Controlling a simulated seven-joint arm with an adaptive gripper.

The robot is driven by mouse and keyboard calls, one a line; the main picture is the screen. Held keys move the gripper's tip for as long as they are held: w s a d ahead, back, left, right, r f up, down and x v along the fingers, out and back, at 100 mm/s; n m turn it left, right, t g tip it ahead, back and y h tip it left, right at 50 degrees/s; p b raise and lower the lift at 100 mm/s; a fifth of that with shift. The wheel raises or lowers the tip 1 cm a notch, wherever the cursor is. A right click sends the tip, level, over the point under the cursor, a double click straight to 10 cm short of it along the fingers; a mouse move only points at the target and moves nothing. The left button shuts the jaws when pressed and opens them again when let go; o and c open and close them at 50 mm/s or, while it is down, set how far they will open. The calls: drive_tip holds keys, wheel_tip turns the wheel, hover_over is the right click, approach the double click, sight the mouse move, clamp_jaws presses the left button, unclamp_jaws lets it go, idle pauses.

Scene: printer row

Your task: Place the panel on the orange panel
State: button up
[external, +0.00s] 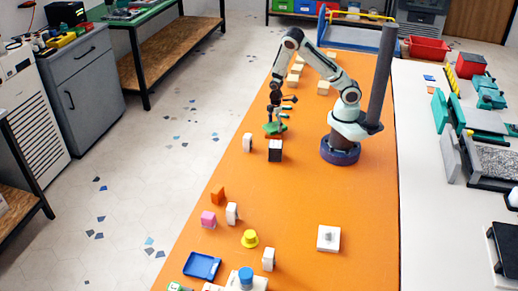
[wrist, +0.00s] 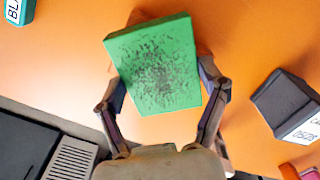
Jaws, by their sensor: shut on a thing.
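A green panel (wrist: 152,65) with dark speckles fills the middle of the wrist view. My gripper (wrist: 165,100) is shut on it, with one finger at each side. In the external view the green panel (external: 274,128) is under my gripper (external: 279,117), over the orange table top; I cannot tell whether it touches the surface. A small orange piece (external: 217,195) stands at the near left of the table, well away from my gripper. It may be the orange panel, but it is too small to be sure.
A dark block with a white label (external: 275,151) and a white piece (external: 247,142) stand close by.

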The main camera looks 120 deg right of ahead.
sight(275, 126)
drive_tip(key=shift+f, duration=0.15)
drive_tip(key=o, duration=1.2)
drive_tip(key=shift+c, duration=0.2)
wheel_tip(275, 126, up, 12)
drive_tip(key=w+a+r+y, duration=0.1)
drive_tip(key=w+a+r, duration=0.15)
drive_tip(key=a, duration=0.45)
drive_tip(key=w+a+r+y, duration=0.1)
drive_tip(key=w+a+r, duration=0.1)
drive_tip(key=a+r, duration=0.35)
drive_tip(key=s+a+r, duration=0.1)
drive_tip(key=s+a, duration=0.3)
drive_tip(key=a, duration=0.3)
drive_tip(key=s+a+r+n+h, duration=0.1)
drive_tip(key=s+a, duration=0.3)
drive_tip(key=a, duration=0.3)
drive_tip(key=shift+r, duration=0.25)
